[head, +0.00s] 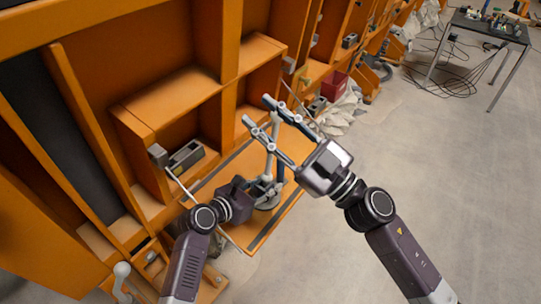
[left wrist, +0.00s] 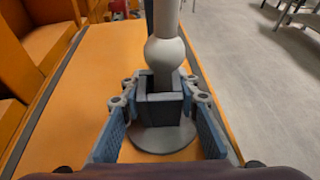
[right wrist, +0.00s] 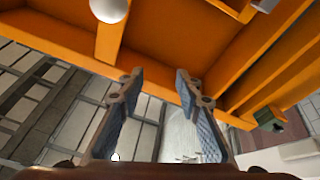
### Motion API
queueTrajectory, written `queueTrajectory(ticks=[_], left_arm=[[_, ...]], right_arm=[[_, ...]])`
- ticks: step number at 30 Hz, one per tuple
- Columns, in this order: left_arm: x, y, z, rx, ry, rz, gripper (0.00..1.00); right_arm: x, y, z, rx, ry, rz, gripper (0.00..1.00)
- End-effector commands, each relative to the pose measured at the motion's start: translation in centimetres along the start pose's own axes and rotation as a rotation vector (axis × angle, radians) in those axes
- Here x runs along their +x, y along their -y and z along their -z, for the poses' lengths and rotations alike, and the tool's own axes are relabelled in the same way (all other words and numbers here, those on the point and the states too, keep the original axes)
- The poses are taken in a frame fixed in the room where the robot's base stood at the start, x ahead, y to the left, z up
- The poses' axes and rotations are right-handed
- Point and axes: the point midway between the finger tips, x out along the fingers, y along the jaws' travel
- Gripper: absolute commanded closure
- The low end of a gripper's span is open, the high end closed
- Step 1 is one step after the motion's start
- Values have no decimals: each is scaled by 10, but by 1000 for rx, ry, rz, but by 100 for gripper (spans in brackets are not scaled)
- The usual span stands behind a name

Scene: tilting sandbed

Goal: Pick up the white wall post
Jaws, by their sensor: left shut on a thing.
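The white wall post (head: 270,160) stands upright on the orange ledge. In the left wrist view the post (left wrist: 164,52) has a ball-shaped bulge, a dark square block at its foot and a round grey base plate. My left gripper (head: 264,189) is low at the post, its fingers (left wrist: 160,108) shut on the dark block from both sides. My right gripper (head: 257,110) is open and empty, with its fingers near the top of the post. In the right wrist view its fingers (right wrist: 156,75) are wide apart with nothing between them.
Orange shelving (head: 180,100) fills the left side. A grey box-shaped fitting (head: 186,157) sits in a compartment left of the post. Another white ball-topped piece (head: 122,270) is at the lower left. The grey floor (head: 440,180) at the right is clear, with a table (head: 487,27) far back.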

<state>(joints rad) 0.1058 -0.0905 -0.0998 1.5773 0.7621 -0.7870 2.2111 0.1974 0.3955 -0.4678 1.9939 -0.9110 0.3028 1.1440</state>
Motion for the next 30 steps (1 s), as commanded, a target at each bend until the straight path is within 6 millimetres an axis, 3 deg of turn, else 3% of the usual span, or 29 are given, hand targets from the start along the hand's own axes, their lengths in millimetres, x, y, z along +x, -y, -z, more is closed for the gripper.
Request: queueTrajectory(ticks=[6, 9, 15, 19, 30], left_arm=[[0, 0, 0, -1, 0, 0, 100], [0, 0, 0, -1, 0, 1, 100], [0, 0, 0, 0, 1, 1, 100], [0, 0, -1, 0, 1, 1, 100], [0, 0, -1, 0, 1, 0, 100]], right_arm=[[-75, 17, -81, 264, 244, -194, 68], [-107, 26, -110, 330, 344, -258, 68], [-142, 37, -139, 391, 454, -323, 68], [-138, 35, -147, 396, 465, -332, 68], [-96, 24, -171, 395, 464, -331, 68]])
